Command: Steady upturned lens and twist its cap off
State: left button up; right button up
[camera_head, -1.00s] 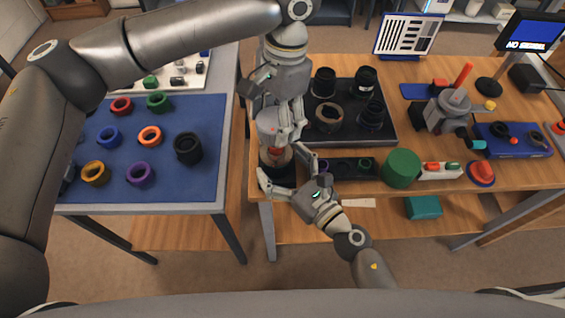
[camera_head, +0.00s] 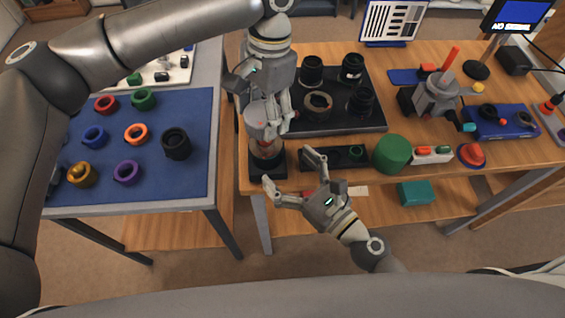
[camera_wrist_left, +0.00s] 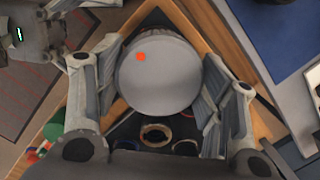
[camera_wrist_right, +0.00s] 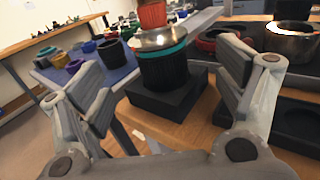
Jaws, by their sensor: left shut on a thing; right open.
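The lens (camera_wrist_right: 163,70) stands upright on a black square block (camera_wrist_right: 170,96), which also shows in the head view (camera_head: 268,172). It has a dark body, a teal band and a silver ring, with a ribbed orange-red part (camera_wrist_right: 152,14) above. My left gripper (camera_head: 270,118) is shut on a grey round cap (camera_wrist_left: 159,80) with an orange mark, directly above the lens. I cannot tell whether cap and lens touch. My right gripper (camera_head: 291,172) is open and empty, in front of the block and apart from the lens. Its spread fingers also show in the right wrist view (camera_wrist_right: 160,95).
A black tray (camera_head: 340,128) with several dark lens parts lies behind, to the right. A black slotted holder (camera_head: 335,160) and a green cylinder (camera_head: 392,154) stand right of the block. A blue mat (camera_head: 200,105) with coloured rings covers the left table.

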jog(key=shift+s+d+r+b, duration=0.3)
jog(key=shift+s+d, duration=0.25)
jog(key=shift+s, duration=0.2)
jog(key=shift+s+d+r+b, duration=0.15)
jog(key=shift+s+d+b, duration=0.1)
jog(key=shift+s+d, duration=0.35)
jog(key=shift+s+a, duration=0.1)
